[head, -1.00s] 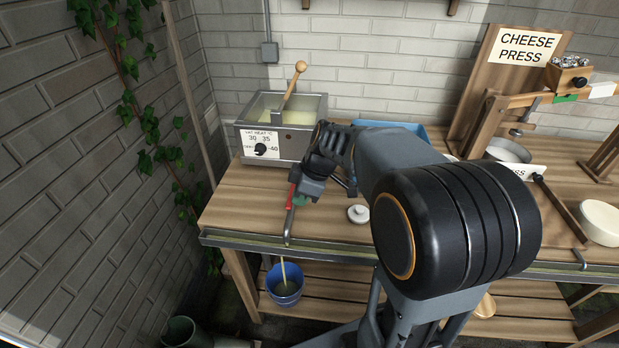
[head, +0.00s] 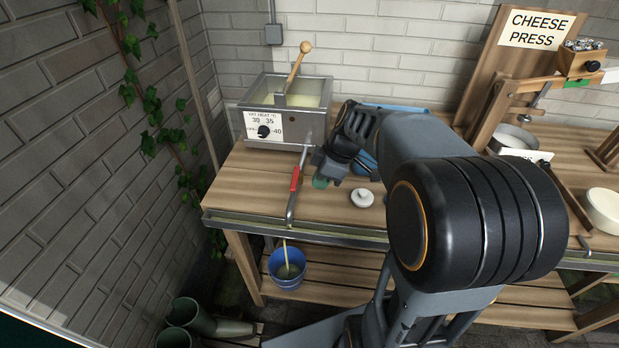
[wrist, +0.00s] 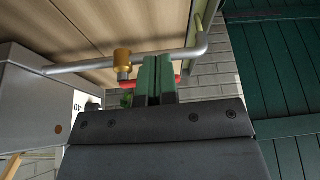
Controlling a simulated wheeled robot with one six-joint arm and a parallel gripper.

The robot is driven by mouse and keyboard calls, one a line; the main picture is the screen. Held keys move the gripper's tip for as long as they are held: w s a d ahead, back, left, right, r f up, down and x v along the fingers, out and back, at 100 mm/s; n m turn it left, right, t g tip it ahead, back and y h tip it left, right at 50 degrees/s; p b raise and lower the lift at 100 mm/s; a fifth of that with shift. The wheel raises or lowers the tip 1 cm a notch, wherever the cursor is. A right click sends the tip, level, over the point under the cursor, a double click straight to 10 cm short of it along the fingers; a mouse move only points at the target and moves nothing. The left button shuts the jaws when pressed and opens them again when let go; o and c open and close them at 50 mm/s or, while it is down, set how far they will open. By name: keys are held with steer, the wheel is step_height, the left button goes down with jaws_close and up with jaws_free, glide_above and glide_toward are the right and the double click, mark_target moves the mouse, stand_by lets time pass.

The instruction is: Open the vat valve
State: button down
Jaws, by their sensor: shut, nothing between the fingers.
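The steel vat (head: 258,126) holds pale liquid and stands at the left of the bench. Its outlet pipe (head: 291,208) runs forward to the bench's front edge. The red valve lever (head: 295,178) lies along the pipe; it also shows in the wrist view (wrist: 183,81), partly behind my fingers, near the brass valve body (wrist: 122,59).
A white lidded knob-like piece (head: 362,198) sits on the bench right of my gripper. A wooden cheese press (head: 500,105) stands at the right. A brick wall and ivy (head: 150,140) close off the left. The bench's front left is clear.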

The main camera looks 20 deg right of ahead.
steer(key=v, duration=1)
steer(key=shift+a+p, duration=0.2)
steer(key=shift+p, duration=0.2)
steer(key=shift+s, duration=0.1)
